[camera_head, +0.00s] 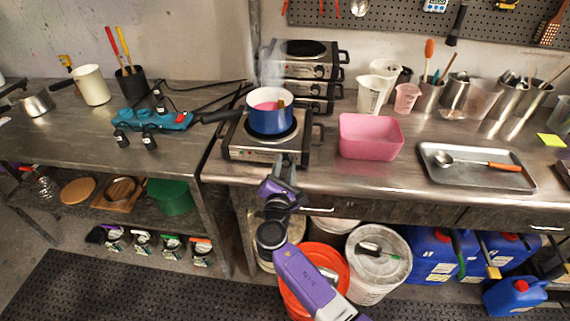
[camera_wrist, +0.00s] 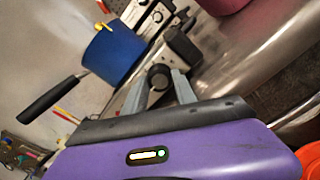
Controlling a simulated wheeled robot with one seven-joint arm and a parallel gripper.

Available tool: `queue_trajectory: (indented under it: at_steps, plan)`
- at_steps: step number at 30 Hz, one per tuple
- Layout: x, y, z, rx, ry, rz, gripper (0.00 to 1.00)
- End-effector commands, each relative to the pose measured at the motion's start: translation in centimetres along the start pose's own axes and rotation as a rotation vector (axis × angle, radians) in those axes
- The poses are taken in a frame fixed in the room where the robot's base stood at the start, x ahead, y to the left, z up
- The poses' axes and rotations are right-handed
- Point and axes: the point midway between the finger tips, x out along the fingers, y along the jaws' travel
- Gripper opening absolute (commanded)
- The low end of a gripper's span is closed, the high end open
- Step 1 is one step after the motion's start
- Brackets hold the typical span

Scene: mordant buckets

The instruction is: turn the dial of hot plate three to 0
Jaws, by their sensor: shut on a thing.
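A hot plate (camera_head: 240,152) stands at the left front of the steel counter, with a steaming blue pot (camera_head: 270,116) on it. I see no number on it. My gripper (camera_head: 286,166) is at the hot plate's front face. In the wrist view, my gripper (camera_wrist: 159,80) is shut on a round dark dial (camera_wrist: 159,76), one finger on each side. In the head view my gripper hides the dial, and its marks cannot be read. The blue pot (camera_wrist: 113,55) also shows in the wrist view.
The pot's black handle (camera_head: 218,117) sticks out left. Several more hot plates (camera_head: 305,70) are stacked behind. A pink tub (camera_head: 370,137) and a metal tray (camera_head: 470,180) with a ladle stand to the right. Buckets (camera_head: 378,270) stand below the counter.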

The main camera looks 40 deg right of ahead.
Motion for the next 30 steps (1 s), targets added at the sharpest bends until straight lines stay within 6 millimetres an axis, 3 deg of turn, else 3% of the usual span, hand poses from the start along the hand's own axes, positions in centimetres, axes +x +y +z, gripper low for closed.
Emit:
queue_trajectory:
  at_steps: [18,19,21,30]
  plan:
    - [-0.12,-0.07,-0.25,-0.041,0.004,0.001,0.00]
    - [-0.12,-0.08,-0.25,-0.041,0.004,0.001,0.39]
    - [-0.11,-0.07,-0.22,-0.040,0.004,0.001,0.52]
    - [-0.06,-0.04,-0.08,-0.038,0.001,0.000,0.55]
